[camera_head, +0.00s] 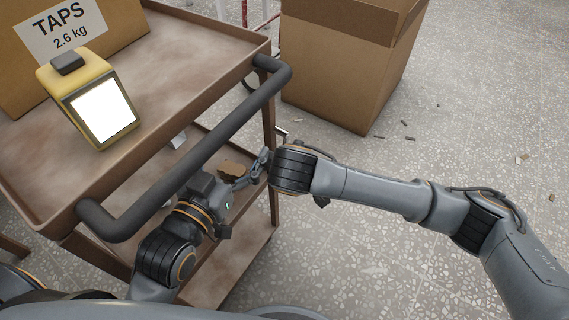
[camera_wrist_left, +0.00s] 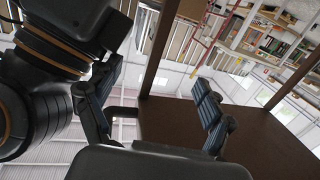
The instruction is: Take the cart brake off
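The brown cart (camera_head: 190,60) stands at the left of the head view, with a dark handle bar (camera_head: 190,150) along its near side. I cannot make out a brake on it. My left gripper (camera_head: 252,172) is low beside the cart, below the handle bar, near a cart leg. In the left wrist view the fingers of my left gripper (camera_wrist_left: 155,75) are apart, with a brown cart post (camera_wrist_left: 158,50) seen beyond the space between them and nothing held. My right arm reaches in from the right; its wrist (camera_head: 292,168) is close to my left gripper. Its fingers cannot be made out.
A box labelled TAPS (camera_head: 65,45) and a yellow lamp with a lit white face (camera_head: 103,112) stand on the cart top. A large cardboard box (camera_head: 345,70) stands on the floor behind. The speckled floor (camera_head: 480,110) at the right is mostly clear, with small scraps.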

